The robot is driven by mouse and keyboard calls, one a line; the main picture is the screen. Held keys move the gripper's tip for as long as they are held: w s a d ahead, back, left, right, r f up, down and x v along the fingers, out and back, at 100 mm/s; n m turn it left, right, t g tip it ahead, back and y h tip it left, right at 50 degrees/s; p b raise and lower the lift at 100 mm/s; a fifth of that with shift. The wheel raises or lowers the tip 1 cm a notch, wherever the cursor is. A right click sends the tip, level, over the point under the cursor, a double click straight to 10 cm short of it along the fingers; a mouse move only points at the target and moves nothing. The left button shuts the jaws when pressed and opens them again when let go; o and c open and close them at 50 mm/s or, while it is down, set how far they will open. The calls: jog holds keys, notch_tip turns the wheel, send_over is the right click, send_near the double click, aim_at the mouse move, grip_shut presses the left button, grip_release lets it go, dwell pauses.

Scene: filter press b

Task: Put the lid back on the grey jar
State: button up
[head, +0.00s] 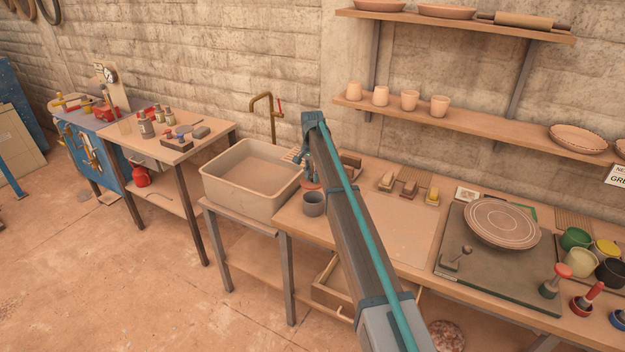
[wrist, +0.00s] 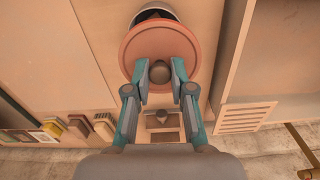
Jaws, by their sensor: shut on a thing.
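My gripper (wrist: 159,76) is shut on the dark round knob (wrist: 159,71) of a terracotta-coloured lid (wrist: 136,50). The lid is a flat disc, seen from above in the wrist view. A grey jar (wrist: 154,14) shows past the lid's upper edge there, with part of its dark opening visible; the lid hides the rest. In the head view, the grey jar (head: 313,205) stands upright on the bench, right of the sink. The lid (head: 311,186) shows just behind and above its rim, partly hidden by my arm. I cannot tell whether lid and jar touch.
A sink basin (head: 251,180) is left of the jar, with a brass tap (head: 264,112) behind. Small blocks and brushes (head: 407,187) lie to the right, near a round plate on a wheel (head: 501,222). An open drawer (head: 333,289) is below. Bench between is clear.

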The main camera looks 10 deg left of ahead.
jog(key=shift+s+d, duration=0.25)
jog(key=shift+d, duration=0.2)
jog(key=shift+w+a+f, duration=0.1)
jog(key=shift+a+f, duration=0.05)
jog(key=shift+f, duration=0.5)
jog(key=shift+f+b, duration=1.05)
jog(key=shift+f, duration=1.3)
jog(key=shift+f, duration=0.2)
jog(key=o, duration=1.4)
jog(key=shift+r, duration=0.1)
